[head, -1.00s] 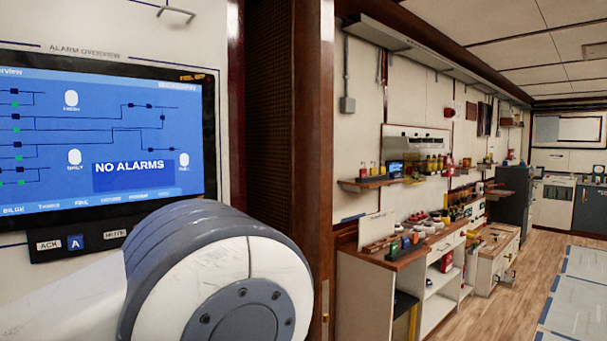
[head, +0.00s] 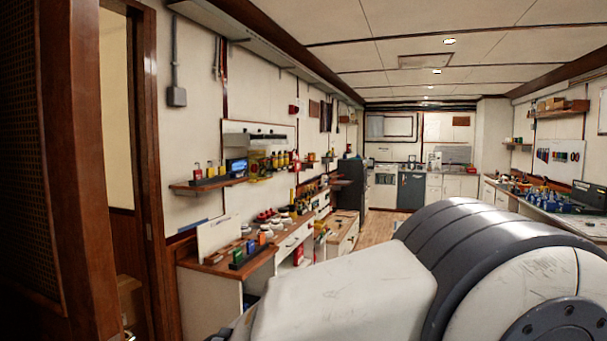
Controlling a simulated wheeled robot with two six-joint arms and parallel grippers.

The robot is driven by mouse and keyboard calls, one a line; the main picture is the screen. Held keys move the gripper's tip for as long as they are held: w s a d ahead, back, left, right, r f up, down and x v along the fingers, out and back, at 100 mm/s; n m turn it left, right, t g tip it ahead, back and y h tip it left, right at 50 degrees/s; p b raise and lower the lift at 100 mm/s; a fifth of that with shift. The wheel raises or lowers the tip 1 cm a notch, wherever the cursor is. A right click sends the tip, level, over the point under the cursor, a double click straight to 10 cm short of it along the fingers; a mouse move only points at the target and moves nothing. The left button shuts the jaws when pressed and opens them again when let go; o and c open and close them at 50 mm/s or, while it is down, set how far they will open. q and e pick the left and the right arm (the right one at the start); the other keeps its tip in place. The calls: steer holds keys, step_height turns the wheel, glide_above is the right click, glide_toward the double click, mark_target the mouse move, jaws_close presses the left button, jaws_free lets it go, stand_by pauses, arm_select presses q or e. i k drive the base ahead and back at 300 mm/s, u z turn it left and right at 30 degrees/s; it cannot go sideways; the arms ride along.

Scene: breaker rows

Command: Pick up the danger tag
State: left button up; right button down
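I cannot make out a danger tag in the head view; the items on the left counter and shelf are too small to tell apart. Neither of my grippers is in view. One of my own arm links fills the lower right and hides part of the floor and the right-hand side.
A wooden wall shelf (head: 208,183) on the left holds small padlock-like items. Below it a wood-topped counter (head: 225,268) carries several small items. A wood-framed doorway (head: 146,150) is at near left. A cluttered workbench (head: 597,229) stands at right. Some wooden floor (head: 376,228) is clear farther back.

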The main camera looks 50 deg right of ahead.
mark_target(197, 175)
steer(key=z, duration=1.3)
steer(key=i, duration=2.9)
steer(key=u, duration=1.35)
steer(key=i, duration=0.25)
steer(key=z, duration=1.15)
